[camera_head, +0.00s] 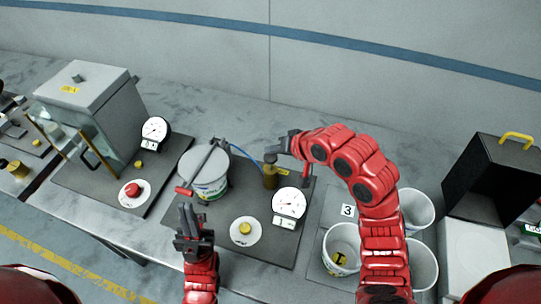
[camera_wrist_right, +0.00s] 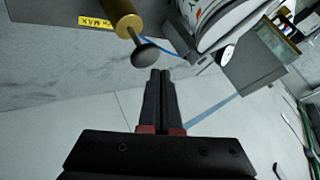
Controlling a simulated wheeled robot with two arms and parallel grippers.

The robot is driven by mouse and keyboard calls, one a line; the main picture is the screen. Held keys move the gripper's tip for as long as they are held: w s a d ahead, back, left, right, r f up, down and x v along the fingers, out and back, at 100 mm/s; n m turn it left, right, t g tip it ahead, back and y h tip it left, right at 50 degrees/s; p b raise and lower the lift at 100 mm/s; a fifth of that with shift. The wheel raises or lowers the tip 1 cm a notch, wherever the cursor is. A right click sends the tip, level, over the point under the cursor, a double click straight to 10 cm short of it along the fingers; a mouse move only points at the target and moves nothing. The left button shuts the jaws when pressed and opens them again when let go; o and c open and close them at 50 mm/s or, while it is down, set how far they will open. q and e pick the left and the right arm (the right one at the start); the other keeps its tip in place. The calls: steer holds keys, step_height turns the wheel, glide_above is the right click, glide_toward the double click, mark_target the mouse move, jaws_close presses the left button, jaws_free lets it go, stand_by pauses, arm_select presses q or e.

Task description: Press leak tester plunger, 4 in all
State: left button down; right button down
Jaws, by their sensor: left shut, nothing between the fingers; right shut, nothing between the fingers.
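The leak tester's plunger is a brass cylinder (camera_head: 270,180) with a dark round knob, at the back right of the dark base plate. In the right wrist view the brass cylinder (camera_wrist_right: 121,14) carries a rod ending in a dark disc knob (camera_wrist_right: 146,53). My right gripper (camera_head: 274,152) is shut and empty, close above the knob; whether they touch cannot be told. In the right wrist view its fingertips (camera_wrist_right: 160,72) are beside the knob. A white tub (camera_head: 210,183) stands under a red-handled clamp bar (camera_head: 200,165).
A dial gauge (camera_head: 289,203) and a yellow button (camera_head: 245,228) on a white disc are at the plate's front right. A grey-lidded chamber (camera_head: 85,83) stands at left. White tubs (camera_head: 341,243) stand beside and behind my right arm. A black box (camera_head: 500,172) is at far right.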

mark_target(274, 162)
stand_by(0.6)
steer(key=shift+f, duration=0.4)
steer(key=shift+f+b, duration=1.3)
steer(key=shift+f, duration=0.55)
stand_by(1.3)
steer(key=shift+s+f, duration=0.15)
steer(key=shift+f, duration=0.05)
stand_by(0.4)
steer(key=shift+w+r+p, duration=0.15)
steer(key=shift+r+p, duration=0.45)
steer(key=shift+r, duration=0.55)
steer(key=shift+w+r+p, duration=0.15)
steer(key=shift+r+p, duration=0.4)
steer(key=shift+r, duration=0.7)
steer(key=shift+r+p, duration=1.35)
steer(key=shift+r, duration=1.1)
